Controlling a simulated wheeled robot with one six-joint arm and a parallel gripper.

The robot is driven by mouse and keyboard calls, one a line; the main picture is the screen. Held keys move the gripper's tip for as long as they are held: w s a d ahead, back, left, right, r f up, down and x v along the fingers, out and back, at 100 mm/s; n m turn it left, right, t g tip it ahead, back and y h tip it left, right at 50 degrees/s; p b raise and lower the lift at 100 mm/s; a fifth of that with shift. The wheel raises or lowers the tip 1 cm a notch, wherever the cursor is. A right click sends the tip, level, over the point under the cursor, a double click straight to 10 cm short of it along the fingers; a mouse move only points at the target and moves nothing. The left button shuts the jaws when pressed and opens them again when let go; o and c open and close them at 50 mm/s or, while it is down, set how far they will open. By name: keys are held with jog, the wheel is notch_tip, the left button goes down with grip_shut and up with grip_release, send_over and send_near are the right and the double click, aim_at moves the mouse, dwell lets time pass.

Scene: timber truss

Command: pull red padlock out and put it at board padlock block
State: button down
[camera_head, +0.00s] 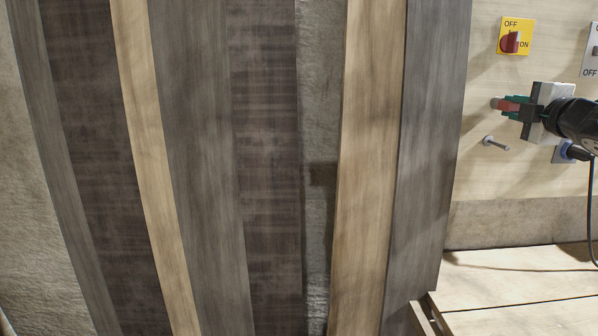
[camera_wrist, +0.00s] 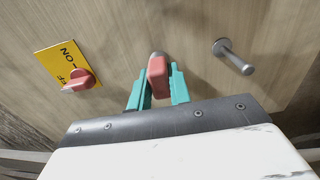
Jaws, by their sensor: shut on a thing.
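The red padlock (camera_head: 506,105) is near the board (camera_head: 484,80) at the right of the head view. In the wrist view the padlock (camera_wrist: 157,76) sits between the two teal fingers of my gripper (camera_wrist: 159,86), which is shut on it. A small grey round end shows just behind the padlock, against the board; I cannot tell whether the padlock still hangs on it. My gripper (camera_head: 513,106) reaches in from the right in the head view. I cannot pick out a padlock block in either view.
A bare metal peg (camera_head: 495,143) sticks out of the board below my gripper; it also shows in the wrist view (camera_wrist: 233,57). A yellow OFF/ON switch (camera_head: 515,36) with a red knob is above. Tall timber planks (camera_head: 372,150) stand left of the board.

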aim_at(517, 108)
jog(key=shift+s, duration=0.65)
dwell(0.7)
jog(key=shift+s+d, duration=0.1)
jog(key=shift+s, duration=1.9)
